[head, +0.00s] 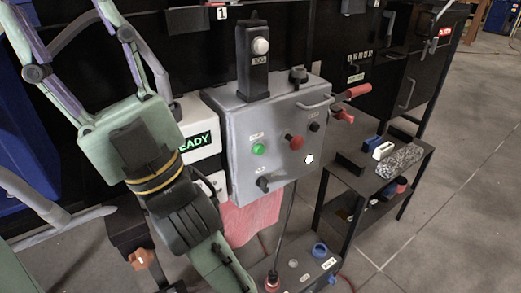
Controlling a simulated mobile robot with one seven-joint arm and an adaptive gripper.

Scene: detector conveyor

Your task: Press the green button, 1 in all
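The green button (258,149) is a lit round button on the front of a grey control box (236,176), left of a larger red button (294,142). Nothing covers it. My gripper (60,14) is at the upper left, apart from the box and left of the button. Its two fingers spread wide apart and run to the top edge of the picture, where their tips are cut off. I see nothing held between them.
The box also carries a black knob (262,184), a white button (309,158) and a grey handle (315,104). A black post (253,75) with a pale round button stands on top. A sign reading READY (196,142) is left. A black side table (366,180) stands right.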

